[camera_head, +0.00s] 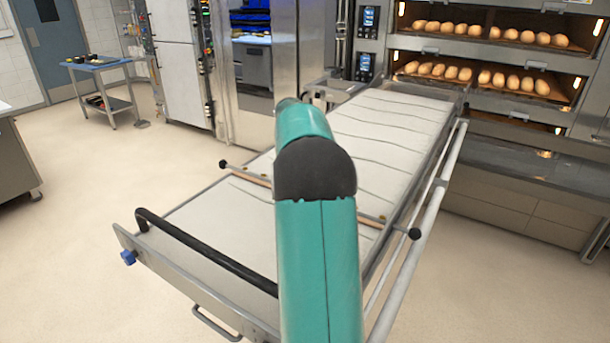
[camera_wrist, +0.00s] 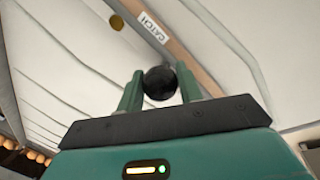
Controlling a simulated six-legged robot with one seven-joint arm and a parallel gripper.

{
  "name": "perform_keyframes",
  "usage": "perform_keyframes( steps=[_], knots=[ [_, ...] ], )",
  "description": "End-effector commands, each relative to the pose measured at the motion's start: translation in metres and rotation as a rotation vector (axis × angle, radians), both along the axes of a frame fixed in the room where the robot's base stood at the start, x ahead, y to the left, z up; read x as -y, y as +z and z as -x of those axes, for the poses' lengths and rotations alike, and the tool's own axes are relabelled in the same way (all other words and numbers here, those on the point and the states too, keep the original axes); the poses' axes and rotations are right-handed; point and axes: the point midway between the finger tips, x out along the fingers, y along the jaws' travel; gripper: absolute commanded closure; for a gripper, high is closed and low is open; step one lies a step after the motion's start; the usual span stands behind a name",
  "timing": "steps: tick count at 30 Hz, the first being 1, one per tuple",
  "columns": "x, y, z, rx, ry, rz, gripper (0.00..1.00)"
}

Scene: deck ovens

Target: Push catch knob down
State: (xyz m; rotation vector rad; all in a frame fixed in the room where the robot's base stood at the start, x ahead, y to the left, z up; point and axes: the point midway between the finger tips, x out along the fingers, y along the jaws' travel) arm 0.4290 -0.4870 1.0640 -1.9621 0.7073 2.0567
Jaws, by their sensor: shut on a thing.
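A black round knob (camera_wrist: 160,83) sits between the two green fingers of my gripper (camera_wrist: 160,88) in the wrist view. The fingers are closed on its sides. Just beyond it lies a copper-brown bar (camera_wrist: 178,54) with a white label (camera_wrist: 152,27) reading CATCH. In the head view the bar (camera_head: 250,179) crosses the loader's white belt (camera_head: 395,118) and passes behind my teal arm. My gripper and the held knob are hidden there. How far the knob is pressed cannot be told.
The bar's black end balls (camera_head: 223,164) and (camera_head: 415,233) stick out past the loader sides. A black handle (camera_head: 205,250) spans the near end, with a blue knob (camera_head: 128,257) at its corner. Ovens with loaves (camera_head: 436,71) stand at right. Floor at left is open.

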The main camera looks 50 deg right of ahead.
Motion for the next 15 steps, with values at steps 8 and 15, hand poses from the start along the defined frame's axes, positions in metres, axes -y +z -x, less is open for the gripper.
perform_keyframes(
  steps=[8,15],
  knots=[
    [-0.0012,-0.0046,-0.0006,-0.002,0.001,-0.007,0.53],
    [-0.0008,-0.0031,-0.0003,-0.001,0.0,-0.004,0.44]
  ],
)
